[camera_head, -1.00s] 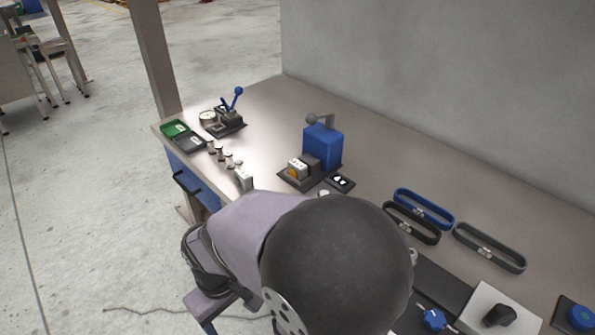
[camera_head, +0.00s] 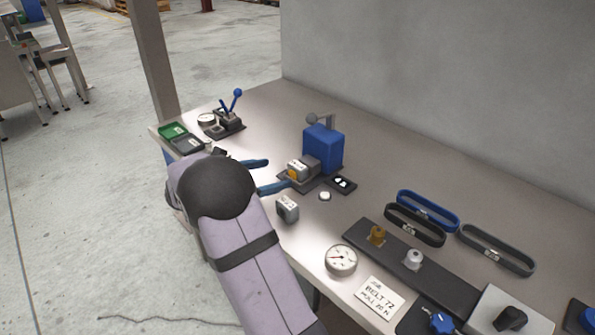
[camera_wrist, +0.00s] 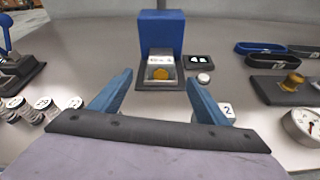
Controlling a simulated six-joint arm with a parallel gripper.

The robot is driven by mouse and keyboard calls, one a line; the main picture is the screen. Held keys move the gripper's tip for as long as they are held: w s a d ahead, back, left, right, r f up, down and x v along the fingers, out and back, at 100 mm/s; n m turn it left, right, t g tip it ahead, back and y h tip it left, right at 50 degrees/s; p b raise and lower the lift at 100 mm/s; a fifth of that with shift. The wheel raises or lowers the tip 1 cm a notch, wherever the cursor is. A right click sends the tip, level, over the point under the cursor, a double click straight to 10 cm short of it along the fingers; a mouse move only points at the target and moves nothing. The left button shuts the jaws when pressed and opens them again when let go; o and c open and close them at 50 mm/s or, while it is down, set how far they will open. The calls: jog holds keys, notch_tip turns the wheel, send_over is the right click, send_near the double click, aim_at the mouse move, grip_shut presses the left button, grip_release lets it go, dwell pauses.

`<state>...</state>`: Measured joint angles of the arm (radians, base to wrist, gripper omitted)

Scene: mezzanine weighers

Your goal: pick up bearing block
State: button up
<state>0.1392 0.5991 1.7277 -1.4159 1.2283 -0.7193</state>
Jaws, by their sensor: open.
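The block in the blue press, a pale block with a bronze round front (camera_head: 296,171), looks like the bearing block. It sits on the dark base of the blue press (camera_head: 323,146). In the wrist view the same block (camera_wrist: 161,69) stands straight ahead, in line with the gap between my fingers. My gripper (camera_head: 267,175) is open and empty. Its two blue fingers point at the block from the front and stop short of it, one on each side of its line. The wrist view shows both fingers (camera_wrist: 160,78) apart with nothing between them.
A small grey block marked 2 (camera_head: 287,208) stands close to my right finger. A white button (camera_head: 324,196) and a dark display (camera_head: 341,184) lie right of the press. Several metal cylinders (camera_wrist: 45,106) stand at left. A dial gauge (camera_head: 341,260) is nearer the front edge.

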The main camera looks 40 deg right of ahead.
aim_at(293, 169)
jog(key=shift+s+d+f+n+h, duration=0.1)
jog(key=shift+s+d+n+h, duration=0.05)
jog(key=shift+d+n, duration=0.25)
jog(key=shift+s+d+f+n+h, duration=0.1)
jog(key=shift+s+d+n+h, duration=0.05)
jog(key=shift+d+n, duration=0.25)
jog(key=shift+d+f, duration=0.2)
jog(key=shift+d, duration=0.45)
jog(key=shift+w+f+p+x, duration=0.15)
jog(key=shift+p+x, duration=0.35)
jog(key=shift+x, duration=1)
jog(key=shift+w+f+p+x, duration=0.1)
jog(key=shift+p+x, duration=0.35)
jog(key=shift+x, duration=1)
